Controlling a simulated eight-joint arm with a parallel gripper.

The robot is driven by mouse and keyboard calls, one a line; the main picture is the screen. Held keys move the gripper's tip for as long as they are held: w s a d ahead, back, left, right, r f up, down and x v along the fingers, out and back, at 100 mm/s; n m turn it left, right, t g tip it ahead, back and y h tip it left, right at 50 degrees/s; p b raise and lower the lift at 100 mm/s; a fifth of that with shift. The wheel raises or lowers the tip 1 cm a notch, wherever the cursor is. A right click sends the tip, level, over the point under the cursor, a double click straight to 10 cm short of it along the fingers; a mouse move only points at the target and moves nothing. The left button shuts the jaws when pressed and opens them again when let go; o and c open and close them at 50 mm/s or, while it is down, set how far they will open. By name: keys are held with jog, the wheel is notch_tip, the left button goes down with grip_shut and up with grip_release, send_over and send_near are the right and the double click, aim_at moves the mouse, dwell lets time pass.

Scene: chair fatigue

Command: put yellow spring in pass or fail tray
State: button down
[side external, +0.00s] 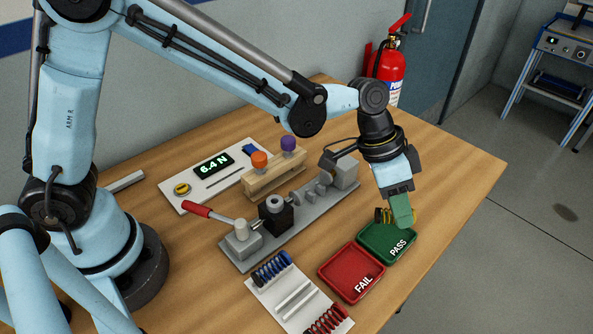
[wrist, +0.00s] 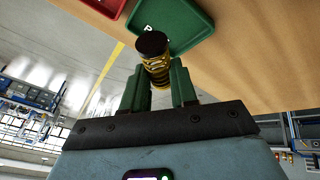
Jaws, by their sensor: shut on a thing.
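The yellow spring (side external: 381,215), with dark ends, is held by my gripper (side external: 400,212) above the far edge of the green PASS tray (side external: 375,250). In the wrist view the spring (wrist: 158,69) sits between the two green fingers of my gripper (wrist: 158,78), its black end facing the tray. The PASS tray also shows beyond it in the wrist view (wrist: 190,28). The near finger hides the spring's middle there.
A grey test fixture (side external: 315,205) with a red-handled lever (side external: 198,210) stands behind the trays. A white rack (side external: 270,292) with blue and red springs lies at front left. A wooden stand (side external: 272,178) and a 6.4 N display (side external: 213,166) are behind. Table right of PASS is clear.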

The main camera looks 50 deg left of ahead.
aim_at(396, 239)
jog(key=shift+f, duration=2.05)
jog(key=shift+f, duration=0.3)
jog(key=shift+f, duration=0.3)
jog(key=c, duration=0.9)
grip_release()
jog(key=shift+a, duration=0.1)
jog(key=shift+r, duration=0.25)
jog(key=v, duration=1.3)
jog(key=s+a+n+t+y, duration=0.1)
jog(key=s+a+n+t, duration=0.1)
jog(key=a, duration=0.4)
jog(key=s+a+n+t+y, duration=0.2)
jog(key=s+a+n, duration=0.1)
jog(key=a, duration=0.4)
jog(key=s+a+r+n+t+y, duration=0.1)
jog(key=s+a+n+t+y, duration=0.1)
jog(key=a, duration=0.5)
jog(key=shift+s+n, duration=0.7)
jog(key=shift+s, duration=0.5)
